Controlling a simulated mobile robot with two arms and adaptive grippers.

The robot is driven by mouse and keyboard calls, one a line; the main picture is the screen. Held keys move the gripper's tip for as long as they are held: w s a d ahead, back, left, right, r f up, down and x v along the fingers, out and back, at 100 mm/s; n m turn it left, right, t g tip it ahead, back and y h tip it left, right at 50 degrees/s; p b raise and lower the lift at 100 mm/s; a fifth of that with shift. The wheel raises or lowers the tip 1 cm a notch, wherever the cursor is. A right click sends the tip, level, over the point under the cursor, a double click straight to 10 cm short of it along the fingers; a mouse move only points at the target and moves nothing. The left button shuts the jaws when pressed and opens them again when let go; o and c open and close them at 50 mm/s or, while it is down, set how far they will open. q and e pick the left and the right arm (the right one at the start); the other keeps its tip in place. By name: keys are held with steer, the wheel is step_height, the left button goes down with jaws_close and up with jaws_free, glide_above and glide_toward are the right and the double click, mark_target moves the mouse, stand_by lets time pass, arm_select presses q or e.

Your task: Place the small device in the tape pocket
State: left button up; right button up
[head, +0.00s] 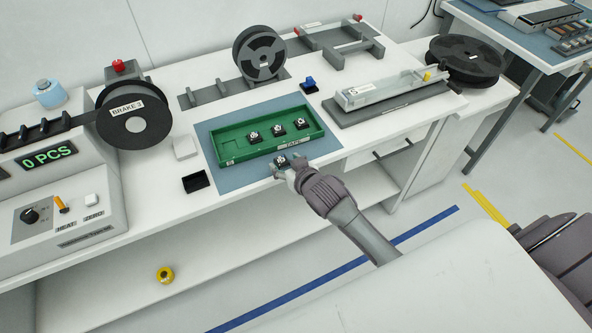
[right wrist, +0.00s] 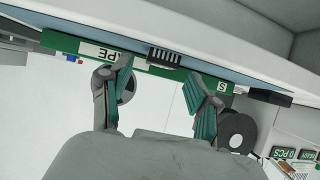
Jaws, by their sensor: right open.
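A small black device (head: 281,159) with a light top is at the front wall of the green tray (head: 228,161). In the right wrist view the device (right wrist: 163,57) shows as a dark ribbed block in front of the tray's labelled wall. My right gripper (head: 288,168) is open, with its fingertips (right wrist: 158,72) on either side of the device; I cannot tell whether they touch it. Three similar devices (head: 277,129) stand inside the tray, which has a TAPE label on its front wall. My left gripper is not in view.
The tray lies on a blue mat (head: 229,184). A small black box (head: 195,182) and a white block (head: 185,148) are left of it. A grey track fixture (head: 386,100) and a blue button (head: 309,84) are to the right. Reels (head: 260,53) stand behind.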

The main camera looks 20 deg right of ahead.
steer(key=a+v, duration=0.1)
steer(key=v, duration=1)
steer(key=s+d+f+g, duration=0.1)
steer(key=s+f+g, duration=0.15)
steer(key=f, duration=0.75)
steer(key=s+d+f+g, duration=0.1)
steer(key=s+f, duration=0.3)
steer(key=f, duration=0.6)
steer(key=s+d+f+g, duration=0.2)
steer(key=s+f, duration=0.1)
steer(key=f, duration=0.7)
steer(key=s+f+n+g+h, duration=0.1)
steer(key=s+f+g, duration=0.2)
steer(key=s+f, duration=0.8)
steer(key=shift+s+b, duration=0.35)
steer(key=shift+s, duration=0.45)
steer(key=s+f+g, duration=0.1)
steer(key=s+f, duration=0.1)
steer(key=s, duration=0.3)
steer(key=s+f+g, duration=0.1)
steer(key=s+f, duration=0.1)
steer(key=s, duration=0.3)
steer(key=s+f+g, duration=0.1)
steer(key=s+f, duration=0.1)
steer(key=s, duration=0.4)
steer(key=shift+a+f+n, duration=0.2)
steer(key=shift+a+n, duration=0.05)
steer(key=shift+n, duration=0.05)
steer(key=shift+c, duration=1.2)
